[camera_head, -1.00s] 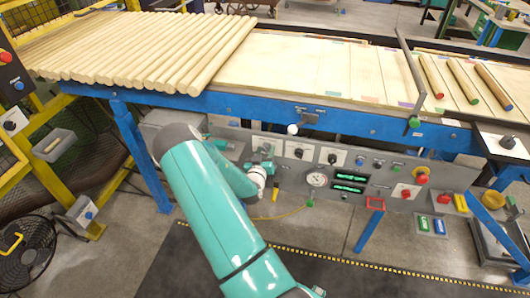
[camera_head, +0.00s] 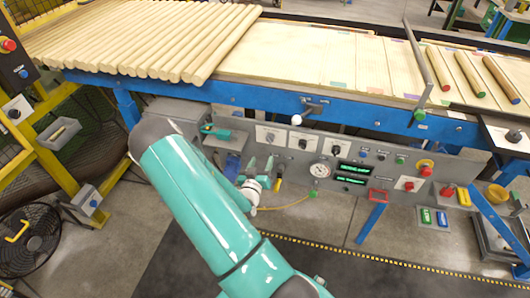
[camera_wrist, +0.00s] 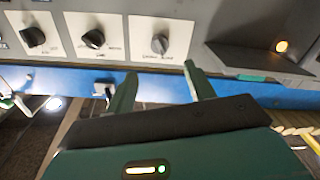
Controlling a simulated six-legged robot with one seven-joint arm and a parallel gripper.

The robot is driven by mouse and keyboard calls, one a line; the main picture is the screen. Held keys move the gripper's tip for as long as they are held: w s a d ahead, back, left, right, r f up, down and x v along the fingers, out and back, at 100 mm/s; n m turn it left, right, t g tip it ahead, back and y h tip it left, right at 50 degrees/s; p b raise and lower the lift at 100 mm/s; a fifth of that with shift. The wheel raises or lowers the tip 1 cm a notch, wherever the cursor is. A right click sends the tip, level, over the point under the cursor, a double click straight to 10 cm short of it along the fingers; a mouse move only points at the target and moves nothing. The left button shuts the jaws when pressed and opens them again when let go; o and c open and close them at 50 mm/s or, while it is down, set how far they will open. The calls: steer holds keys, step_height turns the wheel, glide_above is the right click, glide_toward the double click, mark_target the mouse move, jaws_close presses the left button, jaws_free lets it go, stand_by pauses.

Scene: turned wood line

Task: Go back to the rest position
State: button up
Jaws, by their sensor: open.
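My gripper (camera_head: 261,164) is at the end of my teal arm, in front of the grey control panel (camera_head: 289,166). In the wrist view my gripper (camera_wrist: 160,85) shows two teal fingers set apart, with nothing between them. The fingers point toward the panel, below its row of rotary knobs (camera_wrist: 160,43) in that view. I see no contact with the panel. My arm is bent, and part of the forearm is hidden behind the nearer teal link.
Above the panel is a blue-framed table (camera_head: 280,97) with several turned rods (camera_head: 150,45). Three coloured-end rods (camera_head: 469,73) lie at right. A fan (camera_head: 28,242) stands lower left.

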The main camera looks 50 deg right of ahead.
steer(key=v, duration=0.2)
steer(key=shift+s+a, duration=0.15)
steer(key=shift+a, duration=0.15)
stand_by(0.3)
steer(key=w+a+r+t+y, duration=0.1)
steer(key=w+a+r+y, duration=0.95)
steer(key=w+a, duration=0.4)
steer(key=s+a+r+n+y, duration=0.2)
steer(key=a+r+y, duration=0.1)
steer(key=a+r, duration=0.5)
steer(key=s+a+r+n+y, duration=0.35)
steer(key=s+a+r, duration=0.25)
steer(key=a+r, duration=0.3)
steer(key=s+a+r+n+g, duration=0.1)
steer(key=s+a+r+n, duration=0.1)
steer(key=s, duration=0.5)
steer(key=s+a+r+n+g, duration=0.1)
steer(key=s+a+r+n, duration=0.1)
steer(key=s, duration=0.6)
steer(key=shift+a+r, duration=0.3)
steer(key=shift+r, duration=0.4)
